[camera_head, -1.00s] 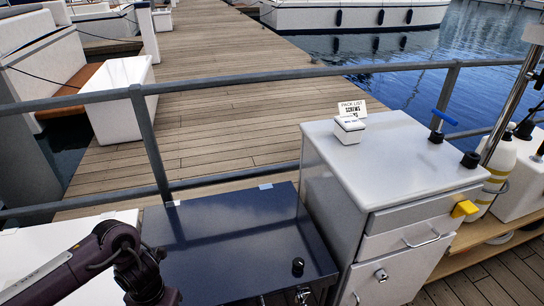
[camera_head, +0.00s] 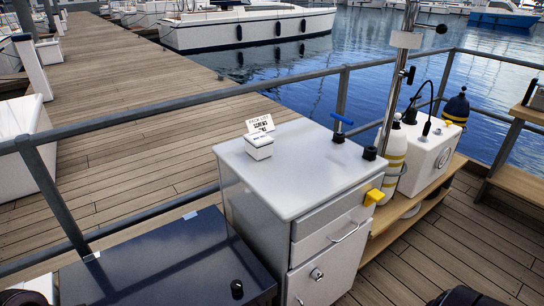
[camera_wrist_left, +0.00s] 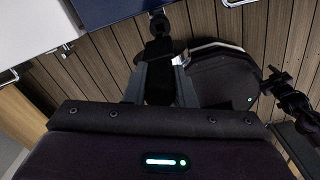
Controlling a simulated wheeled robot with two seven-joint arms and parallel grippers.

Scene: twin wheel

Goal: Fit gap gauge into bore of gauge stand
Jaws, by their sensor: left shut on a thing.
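In the left wrist view, my left gripper (camera_wrist_left: 158,85) is shut on a dark thing that sits between its two fingers. The held thing is too dark to make out its shape or to tell whether it is the gap gauge. In the head view, a blue T-handled piece (camera_head: 342,121) stands upright in a small black base on the white cabinet (camera_head: 290,180). A short black cylinder (camera_head: 370,153) stands near it. I cannot tell which of these is the gauge stand, and no bore shows clearly. My right gripper is not in view.
A small white box with a lettered card (camera_head: 259,146) stands on the white cabinet. A dark blue cabinet (camera_head: 160,265) with a black knob (camera_head: 237,288) is at its left.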

